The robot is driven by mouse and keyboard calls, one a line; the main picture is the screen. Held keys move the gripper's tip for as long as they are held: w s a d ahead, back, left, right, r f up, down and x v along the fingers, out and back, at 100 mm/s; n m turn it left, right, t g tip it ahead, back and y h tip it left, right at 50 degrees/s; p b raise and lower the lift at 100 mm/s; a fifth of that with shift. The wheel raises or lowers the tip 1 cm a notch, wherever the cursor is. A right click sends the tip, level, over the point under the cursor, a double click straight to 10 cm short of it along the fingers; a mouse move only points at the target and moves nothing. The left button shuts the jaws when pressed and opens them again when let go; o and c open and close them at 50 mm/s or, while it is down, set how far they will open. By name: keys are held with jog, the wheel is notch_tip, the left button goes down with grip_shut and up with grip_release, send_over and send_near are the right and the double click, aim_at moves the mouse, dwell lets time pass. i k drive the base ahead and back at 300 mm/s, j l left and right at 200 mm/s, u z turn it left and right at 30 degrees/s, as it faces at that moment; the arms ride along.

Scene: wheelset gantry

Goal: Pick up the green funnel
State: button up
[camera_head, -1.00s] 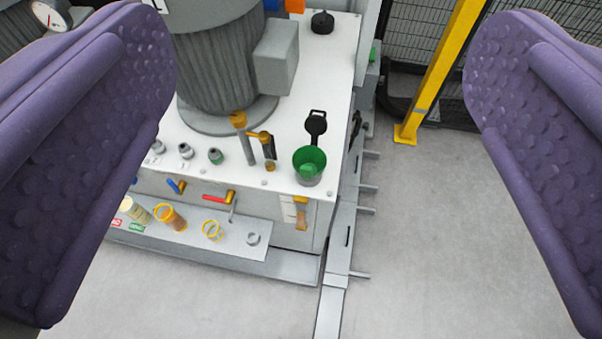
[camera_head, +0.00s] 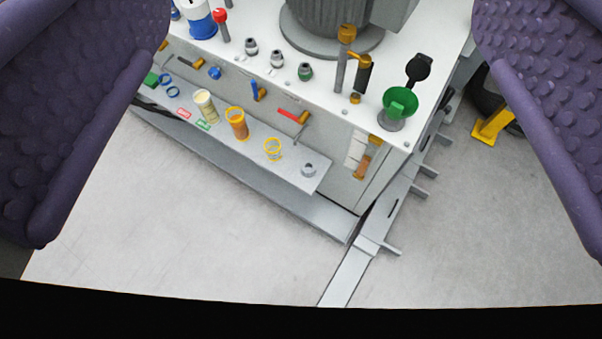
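The green funnel (camera_head: 400,102) sits upright on a grey filler neck at the near right corner of the white machine top (camera_head: 320,72). A black cap (camera_head: 418,68) stands open just behind it. My gripper (camera_head: 318,130) shows as two purple padded fingers at the left and right edges. It is wide open and empty. The funnel lies between the fingers in the picture, well beyond them and nearer the right one. Nothing covers the funnel.
A grey motor (camera_head: 330,25) stands behind the funnel, and an orange-topped post (camera_head: 345,55) to its left. A shelf (camera_head: 308,180) in front carries a cream cup, an orange cup and several rings. The floor in front is clear.

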aim_at(397, 107)
jog(key=i+l, duration=0.2)
jog(key=i, duration=0.2)
jog(key=i+l+u, duration=0.1)
jog(key=i, duration=0.25)
jog(key=i+l, duration=0.3)
jog(key=i+u, duration=0.05)
jog(key=i, duration=0.05)
